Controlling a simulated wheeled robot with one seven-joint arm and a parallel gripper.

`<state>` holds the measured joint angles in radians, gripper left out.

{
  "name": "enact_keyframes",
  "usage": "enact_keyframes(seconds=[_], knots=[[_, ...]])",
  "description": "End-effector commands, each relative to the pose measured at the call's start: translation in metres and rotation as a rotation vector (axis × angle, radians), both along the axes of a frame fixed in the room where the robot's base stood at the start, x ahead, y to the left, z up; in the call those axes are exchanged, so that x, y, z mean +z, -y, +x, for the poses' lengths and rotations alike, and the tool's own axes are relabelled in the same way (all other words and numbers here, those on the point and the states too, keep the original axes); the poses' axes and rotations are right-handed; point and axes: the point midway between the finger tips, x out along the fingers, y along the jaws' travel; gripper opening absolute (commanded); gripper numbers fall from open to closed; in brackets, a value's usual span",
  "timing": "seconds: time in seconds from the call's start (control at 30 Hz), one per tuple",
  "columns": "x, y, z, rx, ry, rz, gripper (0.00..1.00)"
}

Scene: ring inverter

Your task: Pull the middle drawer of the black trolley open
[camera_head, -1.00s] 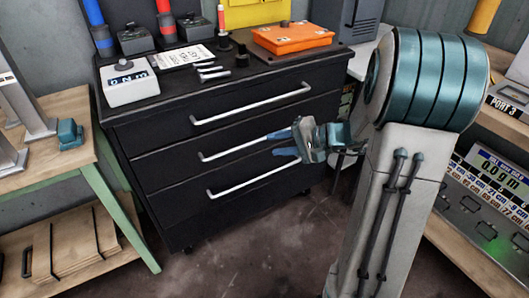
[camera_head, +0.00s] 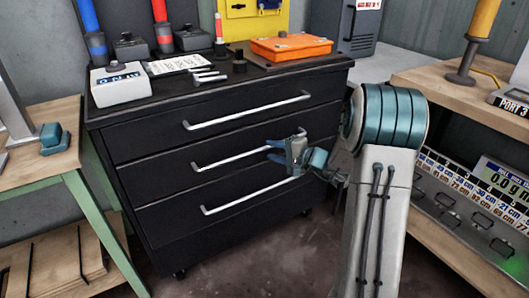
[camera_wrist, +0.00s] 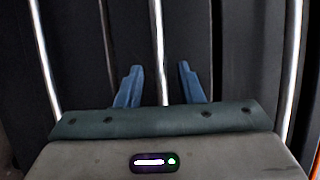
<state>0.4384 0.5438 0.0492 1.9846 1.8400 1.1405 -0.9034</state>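The black trolley (camera_head: 130,139) has three drawers with long silver bar handles, and all look shut. The middle drawer (camera_head: 150,184) carries the middle handle (camera_head: 228,157). My gripper (camera_head: 270,150) is at the right part of this handle, its two blue fingers pointing at the drawer front. In the wrist view the fingers of my gripper (camera_wrist: 159,76) are spread apart, with the middle handle (camera_wrist: 157,45) running between them. Gaps show on both sides of the bar, so it is not clamped. How deep the bar sits between the fingers is unclear.
The top handle (camera_head: 245,112) and bottom handle (camera_head: 245,197) lie above and below my gripper. On the trolley top are an orange case (camera_head: 290,47), a white box (camera_head: 120,86) and small tools. Wooden benches stand left (camera_head: 42,135) and right (camera_head: 440,85). Floor in front shows clear.

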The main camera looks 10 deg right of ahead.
Motion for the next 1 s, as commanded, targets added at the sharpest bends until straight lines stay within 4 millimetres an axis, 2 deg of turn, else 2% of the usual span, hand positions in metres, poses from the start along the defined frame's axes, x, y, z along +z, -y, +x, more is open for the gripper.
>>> enact_keyframes(seconds=[0.1,0.23,0.63,0.7,0.77,1.0], knots=[[-0.005,-0.014,0.015,0.003,0.001,-0.001,0.34],[-0.007,-0.022,0.025,0.001,0.000,-0.001,0.34],[-0.007,-0.027,0.030,0.000,-0.001,-0.001,0.34],[-0.007,-0.027,0.030,0.000,-0.001,-0.001,0.14],[-0.007,-0.027,0.030,0.000,-0.001,-0.001,0.00],[-0.007,-0.027,0.031,0.001,0.000,-0.001,0.00]])
